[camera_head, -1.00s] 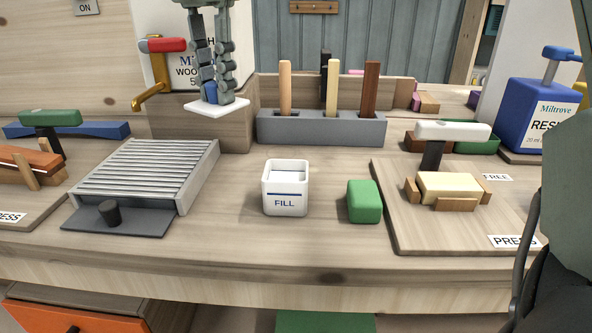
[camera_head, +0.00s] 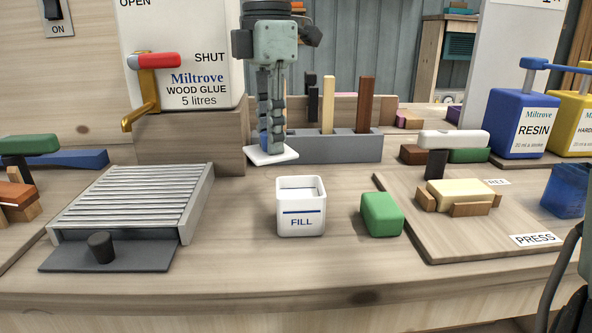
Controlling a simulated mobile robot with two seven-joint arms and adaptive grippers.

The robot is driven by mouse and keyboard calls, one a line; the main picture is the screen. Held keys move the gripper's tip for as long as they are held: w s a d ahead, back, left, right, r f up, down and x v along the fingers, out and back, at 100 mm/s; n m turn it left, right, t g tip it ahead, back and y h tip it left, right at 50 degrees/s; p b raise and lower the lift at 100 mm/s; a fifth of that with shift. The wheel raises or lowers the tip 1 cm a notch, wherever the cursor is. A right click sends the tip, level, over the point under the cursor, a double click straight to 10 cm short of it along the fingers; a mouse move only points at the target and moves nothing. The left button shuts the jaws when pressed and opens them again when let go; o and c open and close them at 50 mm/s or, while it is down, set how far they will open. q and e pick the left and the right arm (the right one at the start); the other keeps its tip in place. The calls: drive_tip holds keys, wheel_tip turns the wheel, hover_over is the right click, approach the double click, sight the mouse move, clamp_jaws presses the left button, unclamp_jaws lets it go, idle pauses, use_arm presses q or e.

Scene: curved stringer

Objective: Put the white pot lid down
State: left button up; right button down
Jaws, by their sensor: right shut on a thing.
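The white pot lid (camera_head: 289,154) is a thin square plate, level or nearly so. My right gripper (camera_head: 272,146) points straight down and is shut on the lid at its top; the fingers hide the grip point. The lid is in front of the left end of the grey tool rack, behind and left of the white pot. I cannot tell whether it touches anything below. The white pot (camera_head: 301,218), marked FILL, stands upright and open on the bench. My left gripper is not in view.
A green block (camera_head: 382,214) stands just right of the pot. The slatted grey tray (camera_head: 130,205) is left, the press board (camera_head: 430,235) right. The glue container's wooden stand (camera_head: 192,142) and the tool rack (camera_head: 345,148) are behind. Bare bench lies between tray and pot.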

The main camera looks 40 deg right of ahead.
drive_tip(key=d+f, duration=0.2)
drive_tip(key=d, duration=0.1)
drive_tip(key=w+d+f, duration=0.1)
drive_tip(key=shift+w+d, duration=0.1)
drive_tip(key=shift+d, duration=0.3)
drive_tip(key=shift+w+d+f, duration=0.1)
drive_tip(key=shift+d+f, duration=0.2)
drive_tip(key=shift+d, duration=0.1)
wheel_tip(320, 180, down, 4)
drive_tip(key=shift+r, duration=0.1)
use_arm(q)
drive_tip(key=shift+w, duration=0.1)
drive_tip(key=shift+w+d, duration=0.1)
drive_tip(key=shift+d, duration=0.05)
use_arm(e)
drive_tip(key=shift+f, duration=0.2)
drive_tip(key=c, duration=1.4)
unclamp_jaws()
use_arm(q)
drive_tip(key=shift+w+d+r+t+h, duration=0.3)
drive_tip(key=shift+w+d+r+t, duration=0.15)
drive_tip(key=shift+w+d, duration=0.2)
use_arm(e)
drive_tip(key=shift+o, duration=0.2)
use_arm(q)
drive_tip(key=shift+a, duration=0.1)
